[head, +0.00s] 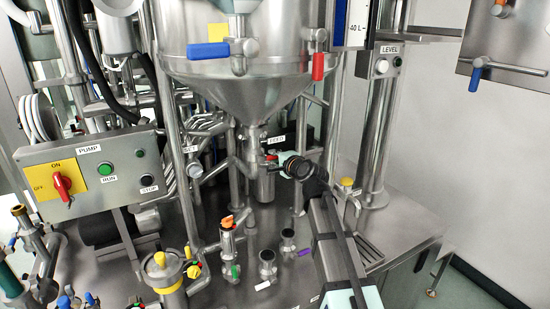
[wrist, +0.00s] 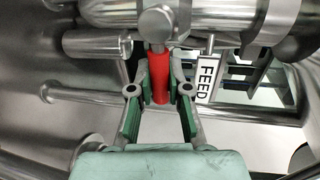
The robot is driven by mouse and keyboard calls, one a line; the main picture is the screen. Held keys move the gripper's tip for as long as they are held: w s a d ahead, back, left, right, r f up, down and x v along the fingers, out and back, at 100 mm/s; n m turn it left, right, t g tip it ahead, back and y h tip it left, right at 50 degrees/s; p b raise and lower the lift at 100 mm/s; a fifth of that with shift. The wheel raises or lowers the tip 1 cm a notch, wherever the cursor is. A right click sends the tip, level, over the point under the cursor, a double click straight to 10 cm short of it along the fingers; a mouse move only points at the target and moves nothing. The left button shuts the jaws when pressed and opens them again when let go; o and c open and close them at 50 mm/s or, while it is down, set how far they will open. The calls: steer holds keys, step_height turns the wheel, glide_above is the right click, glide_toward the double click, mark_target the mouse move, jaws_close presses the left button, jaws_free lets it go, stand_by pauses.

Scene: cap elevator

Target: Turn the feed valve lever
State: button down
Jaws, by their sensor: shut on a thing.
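The feed valve lever (wrist: 160,72) has a red grip and hangs from a metal valve stem in the wrist view. My gripper (wrist: 159,90) is shut on the red grip, with one finger on each side of it. A white FEED label (wrist: 207,78) is just right of the lever. In the head view the FEED label (head: 277,136) is below the steel cone tank. My gripper (head: 274,164) shows there beside the valve pipe, and its fingers and most of the red lever are hidden or too small to tell.
The cone tank (head: 238,75) hangs above, with a blue-handled valve (head: 208,50) and a red-handled valve (head: 318,66). The pump panel (head: 92,170) is at left. Small valves, one orange-topped (head: 227,224), stand on the deck below. Pipes crowd the lever closely.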

steer(key=c, duration=1.1)
jaws_free()
steer(key=v, duration=1.2)
